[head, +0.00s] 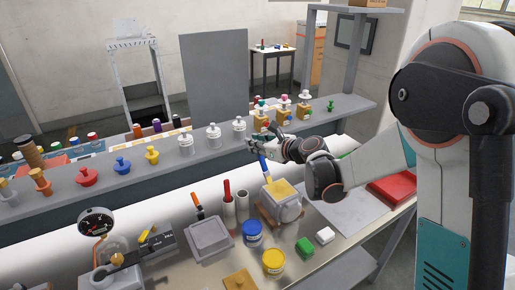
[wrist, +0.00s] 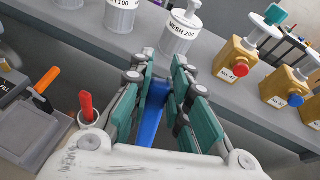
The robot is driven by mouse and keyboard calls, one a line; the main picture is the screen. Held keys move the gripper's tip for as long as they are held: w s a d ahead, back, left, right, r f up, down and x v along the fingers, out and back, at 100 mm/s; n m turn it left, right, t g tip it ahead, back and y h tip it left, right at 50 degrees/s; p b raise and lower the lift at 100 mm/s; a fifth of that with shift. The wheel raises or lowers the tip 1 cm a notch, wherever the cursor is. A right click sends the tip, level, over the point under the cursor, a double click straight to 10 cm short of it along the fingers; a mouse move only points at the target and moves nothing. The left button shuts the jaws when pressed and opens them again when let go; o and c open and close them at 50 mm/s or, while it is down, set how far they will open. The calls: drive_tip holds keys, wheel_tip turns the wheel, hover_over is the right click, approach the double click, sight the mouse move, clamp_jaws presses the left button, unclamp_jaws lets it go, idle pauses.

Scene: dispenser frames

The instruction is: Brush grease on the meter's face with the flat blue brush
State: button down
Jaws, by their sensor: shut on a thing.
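My gripper (head: 262,143) is shut on the blue handle of the flat brush (head: 264,168), which points down. In the wrist view the blue handle (wrist: 151,118) sits between the green finger pads (wrist: 160,90). The brush's lower end is at the back left edge of a yellow surface (head: 283,188) on top of a pale grey tub (head: 290,211); I cannot tell whether it touches. The bristles are hard to make out. The round meter (head: 96,222), with a black face, stands at the left of the bench, well apart from the brush.
Blue (head: 252,235) and yellow (head: 273,262) jars stand in front of the tub. A raised shelf (head: 200,157) with several dispensers runs behind. A red tray (head: 394,188) is at right.

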drive_tip(key=shift+a+r, duration=0.15)
drive_tip(key=shift+r, duration=0.4)
drive_tip(key=shift+r+p, duration=1.15)
drive_tip(key=shift+r, duration=0.55)
